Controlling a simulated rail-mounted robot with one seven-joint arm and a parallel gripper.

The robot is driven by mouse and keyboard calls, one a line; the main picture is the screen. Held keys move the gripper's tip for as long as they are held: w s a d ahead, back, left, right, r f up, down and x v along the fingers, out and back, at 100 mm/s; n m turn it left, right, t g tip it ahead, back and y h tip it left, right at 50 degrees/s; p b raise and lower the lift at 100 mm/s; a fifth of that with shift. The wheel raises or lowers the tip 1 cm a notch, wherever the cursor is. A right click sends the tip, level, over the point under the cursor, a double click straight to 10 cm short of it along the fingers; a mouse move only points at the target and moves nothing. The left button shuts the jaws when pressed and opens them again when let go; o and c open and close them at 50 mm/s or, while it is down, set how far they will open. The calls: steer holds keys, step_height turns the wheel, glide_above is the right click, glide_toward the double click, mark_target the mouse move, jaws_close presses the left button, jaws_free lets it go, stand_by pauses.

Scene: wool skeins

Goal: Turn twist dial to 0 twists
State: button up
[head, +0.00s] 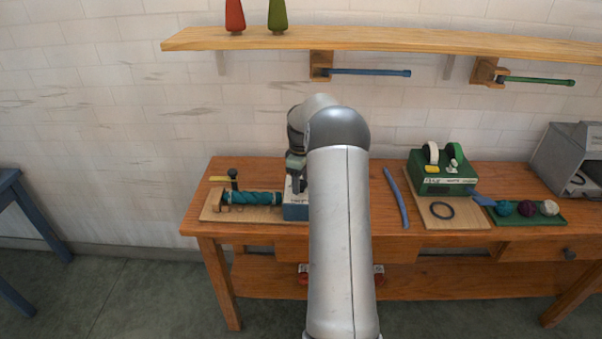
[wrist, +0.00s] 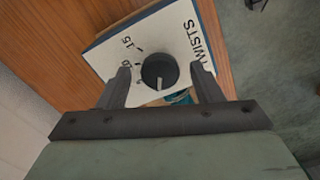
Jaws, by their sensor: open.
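The twist dial (wrist: 159,71) is a round black knob with a pale pointer mark, on a white panel (wrist: 174,38) lettered "TWISTS". A "15" and a second number, partly covered by a finger, show beside it. The pointer mark faces the lower edge in the wrist view, toward my palm. My gripper (wrist: 161,68) is open, one finger on each side of the knob; I cannot tell whether either touches it. In the head view, the blue-and-white box (head: 295,211) is partly hidden by my arm, with my gripper (head: 297,186) at it.
A teal twisted skein (head: 252,198) lies on a wooden board left of the box, near a black-knobbed lever (head: 233,175). Right of my arm are a blue strand (head: 396,197), a green machine (head: 443,174), yarn balls (head: 527,208) and a grey metal box (head: 570,155). A shelf (head: 400,40) hangs above.

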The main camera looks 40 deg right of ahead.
mark_target(301, 182)
step_height(301, 182, up, 17)
steer(key=shift+r+b, duration=0.2)
steer(key=shift+b, duration=0.15)
stand_by(0.5)
steer(key=s+a+m, duration=0.1)
steer(key=s+a, duration=0.3)
steer(key=a, duration=0.6)
steer(key=s+a+m, duration=0.1)
steer(key=s+a, duration=0.2)
steer(key=a, duration=0.8)
steer(key=s+a+f+m, duration=0.1)
steer(key=s+a+f, duration=0.2)
steer(key=s, duration=0.4)
steer(key=s+a+f+m, duration=0.1)
steer(key=s+a+f, duration=0.2)
steer(key=s+a, duration=0.3)
steer(key=s+a+f+m, duration=0.1)
steer(key=s+a+f, duration=0.2)
steer(key=s, duration=0.7)
steer(key=shift+s+a+f+m, duration=0.25)
steer(key=shift+a+f+m, duration=0.05)
steer(key=shift+a, duration=0.7)
